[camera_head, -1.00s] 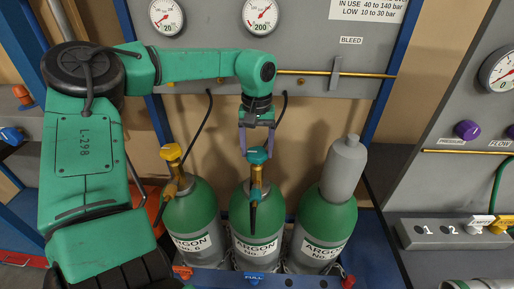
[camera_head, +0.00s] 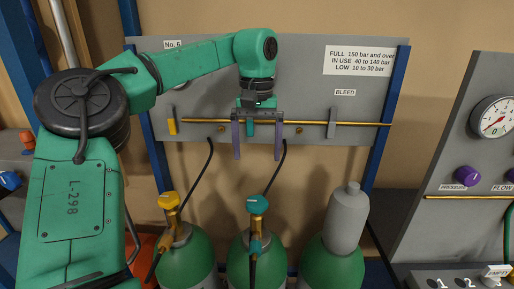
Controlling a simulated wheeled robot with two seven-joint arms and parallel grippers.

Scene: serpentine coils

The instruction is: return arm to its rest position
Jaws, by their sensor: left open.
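My left gripper (camera_head: 257,143) is open, with its two purple fingers pointing down and apart. It is in front of the grey panel, above the middle green cylinder (camera_head: 240,264). That cylinder's teal valve knob (camera_head: 257,204) is below the fingertips and clear of them. A teal piece shows between the fingers; I cannot tell whether it is touched. My left arm (camera_head: 198,63) reaches in from the left and bends down at the wrist. My right gripper is not in view.
A green cylinder with a yellow valve (camera_head: 168,201) stands at left, and a grey-capped cylinder (camera_head: 346,220) at right. A brass rod (camera_head: 355,123) crosses the panel (camera_head: 300,65). Black hoses hang below it. A gauge panel (camera_head: 460,150) stands at far right.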

